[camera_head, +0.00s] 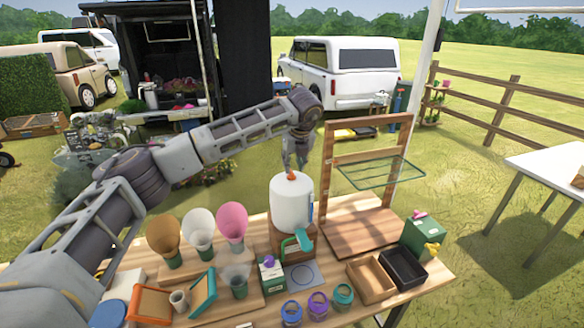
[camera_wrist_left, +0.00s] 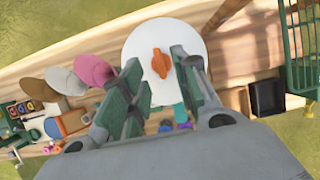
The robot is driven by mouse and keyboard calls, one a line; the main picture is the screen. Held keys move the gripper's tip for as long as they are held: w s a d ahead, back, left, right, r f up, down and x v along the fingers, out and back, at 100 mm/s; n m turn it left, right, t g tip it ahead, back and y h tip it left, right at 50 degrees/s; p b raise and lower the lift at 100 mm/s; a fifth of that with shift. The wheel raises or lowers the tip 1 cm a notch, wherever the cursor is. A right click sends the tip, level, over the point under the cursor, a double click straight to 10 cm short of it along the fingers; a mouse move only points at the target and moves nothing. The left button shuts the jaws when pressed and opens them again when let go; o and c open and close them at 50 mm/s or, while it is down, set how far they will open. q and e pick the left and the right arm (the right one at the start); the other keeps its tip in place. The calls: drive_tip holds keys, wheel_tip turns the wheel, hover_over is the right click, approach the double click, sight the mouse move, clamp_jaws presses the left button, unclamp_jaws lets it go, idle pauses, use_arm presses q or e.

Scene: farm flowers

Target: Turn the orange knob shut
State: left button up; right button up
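The orange knob (camera_wrist_left: 162,63) sits on top of a white cylindrical tank (camera_head: 290,203) that stands on a wooden block on the table. In the head view the knob (camera_head: 292,176) shows as a small orange spot under my left gripper (camera_head: 294,165). The gripper points down, just above the knob. In the left wrist view my left gripper (camera_wrist_left: 163,88) has its two green-padded fingers apart, with a gap between them, and the knob shows beyond the gap near the fingertips. I cannot tell whether they touch it. My right gripper is not in view.
A wooden frame with a glass shelf (camera_head: 380,172) stands right of the tank. A teal-handled item (camera_head: 304,240) is at the tank's front. Three cones (camera_head: 200,222), jars, and two trays (camera_head: 371,279) crowd the table (camera_head: 420,287).

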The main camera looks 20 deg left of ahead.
sight(292, 172)
use_arm(q)
drive_tip(key=shift+p+x, duration=0.45)
drive_tip(key=shift+x, duration=1.55)
clamp_jaws()
